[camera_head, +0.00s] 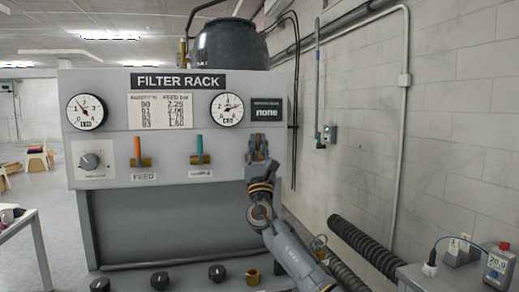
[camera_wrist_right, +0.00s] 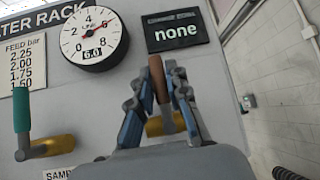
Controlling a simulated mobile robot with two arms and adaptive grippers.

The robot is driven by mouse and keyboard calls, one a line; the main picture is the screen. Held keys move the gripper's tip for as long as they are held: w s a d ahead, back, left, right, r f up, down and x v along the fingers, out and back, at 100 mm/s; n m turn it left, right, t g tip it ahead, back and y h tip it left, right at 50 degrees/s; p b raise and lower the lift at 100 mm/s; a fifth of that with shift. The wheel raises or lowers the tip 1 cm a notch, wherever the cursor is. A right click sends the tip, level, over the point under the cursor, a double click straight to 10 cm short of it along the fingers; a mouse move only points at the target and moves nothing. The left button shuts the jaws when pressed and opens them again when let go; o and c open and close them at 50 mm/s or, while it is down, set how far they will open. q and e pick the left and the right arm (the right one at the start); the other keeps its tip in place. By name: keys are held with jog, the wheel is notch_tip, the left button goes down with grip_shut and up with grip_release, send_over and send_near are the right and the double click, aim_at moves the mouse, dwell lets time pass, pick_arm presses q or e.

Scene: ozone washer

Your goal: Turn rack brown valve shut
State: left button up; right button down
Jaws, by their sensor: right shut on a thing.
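The grey filter rack (camera_head: 230,178) faces me with three lever valves in a row. The brown valve handle (camera_wrist_right: 157,78) stands nearly upright above its brass body (camera_wrist_right: 165,124), at the right end of the row. My right gripper (camera_wrist_right: 160,85) is shut on the brown handle, with one finger on each side. In the head view, my right gripper (camera_head: 261,158) covers most of that valve and its label. My left gripper is not in view.
The orange FEED lever (camera_head: 137,150) and the teal lever (camera_head: 199,148) stand upright to the left. A line gauge (camera_head: 227,109) reads 6.0, and a dark display (camera_head: 267,113) reads "none". A corrugated hose (camera_head: 365,245) and a side table (camera_head: 440,275) are at right.

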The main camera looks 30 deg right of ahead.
jog(key=shift+s+d+r, duration=0.15)
jog(key=shift+r, duration=0.3)
jog(key=c, duration=1.6)
grip_release()
jog(key=o, duration=0.3)
jog(key=shift+f, duration=0.1)
jog(key=shift+w+f, duration=0.15)
jog(key=shift+w, duration=0.05)
jog(key=shift+f, duration=0.15)
jog(key=v, duration=1.1)
jog(key=shift+s+a+f, duration=0.2)
jog(key=shift+s+f, duration=0.05)
jog(key=shift+s, duration=0.05)
jog(key=shift+f, duration=0.1)
